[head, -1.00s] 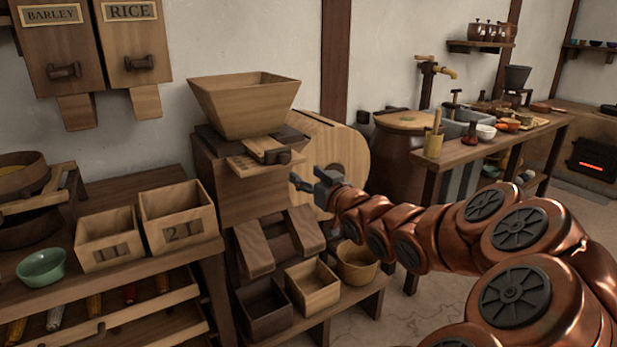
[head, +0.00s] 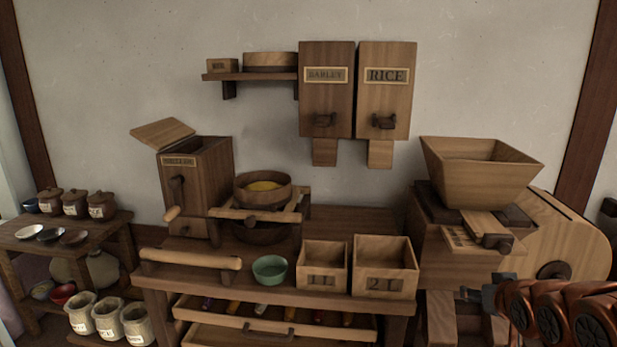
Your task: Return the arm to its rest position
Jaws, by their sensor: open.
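My gripper (head: 478,291) is at the lower right of the head view, at the end of my copper-coloured arm. Its jaws are open and I see nothing between them. It is in front of the wooden machine with the hopper (head: 478,180), below the small wooden slide (head: 478,236) on that machine. I cannot tell whether it touches the machine. Most of my arm is outside the picture.
Left of my gripper, two wooden boxes (head: 384,281) and a green bowl (head: 270,268) stand on the bench (head: 225,290). Barley and rice bins (head: 384,90) hang above. A low shelf (head: 85,235) with jars stands at far left.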

